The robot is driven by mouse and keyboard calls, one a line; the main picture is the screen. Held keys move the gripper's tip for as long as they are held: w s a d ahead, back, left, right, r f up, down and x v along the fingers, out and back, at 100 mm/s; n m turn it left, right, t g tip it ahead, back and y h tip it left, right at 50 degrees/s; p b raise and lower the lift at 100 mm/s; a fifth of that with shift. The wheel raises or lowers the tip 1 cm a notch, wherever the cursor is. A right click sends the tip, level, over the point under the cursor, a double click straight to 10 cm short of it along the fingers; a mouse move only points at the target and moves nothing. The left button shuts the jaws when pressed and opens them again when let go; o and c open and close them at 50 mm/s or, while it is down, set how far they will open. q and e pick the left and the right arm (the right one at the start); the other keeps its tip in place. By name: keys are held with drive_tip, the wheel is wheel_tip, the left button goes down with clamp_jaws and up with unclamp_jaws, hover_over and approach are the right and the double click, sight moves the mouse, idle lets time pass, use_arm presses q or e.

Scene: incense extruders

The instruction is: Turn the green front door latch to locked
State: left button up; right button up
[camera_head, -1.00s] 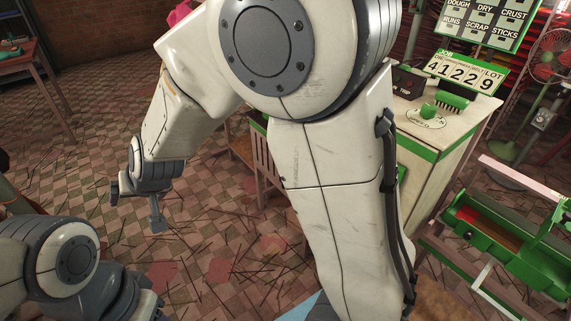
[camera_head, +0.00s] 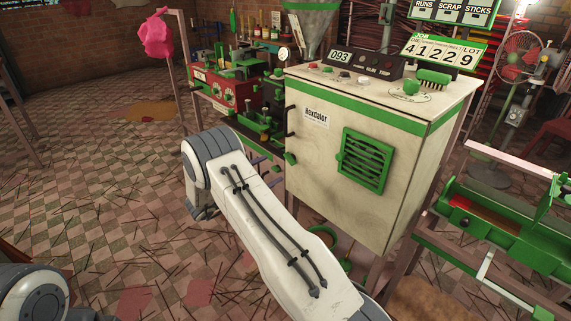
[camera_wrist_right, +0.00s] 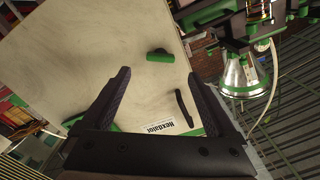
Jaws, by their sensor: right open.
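The pale cabinet door (camera_head: 320,180) has a green latch (camera_head: 290,158) near its left edge, below a black handle (camera_head: 290,121). In the right wrist view the latch (camera_wrist_right: 160,58) is a short green bar lying nearly level in the picture, with a dark part at its upper side. My right gripper (camera_wrist_right: 158,76) is open and empty, facing the door. The latch shows between and beyond its fingertips, apparently untouched. In the head view my right forearm hides the gripper. My left gripper is out of view; only part of that arm shows at lower left.
The door carries a label (camera_head: 316,116) and a green vent (camera_head: 366,160). A red machine (camera_head: 222,93) stands left of the cabinet, and a green trough (camera_head: 490,225) stands at right. A pink cloth (camera_head: 158,33) hangs on a stand. The left floor is open, with scattered sticks.

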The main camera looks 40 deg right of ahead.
sight(287, 160)
drive_tip(key=d, duration=0.7)
drive_tip(key=shift+w+d, duration=0.35)
drive_tip(key=c, duration=1.4)
drive_tip(key=shift+o, duration=0.2)
drive_tip(key=shift+m+b, duration=8)
drive_tip(key=shift+b, duration=1.65)
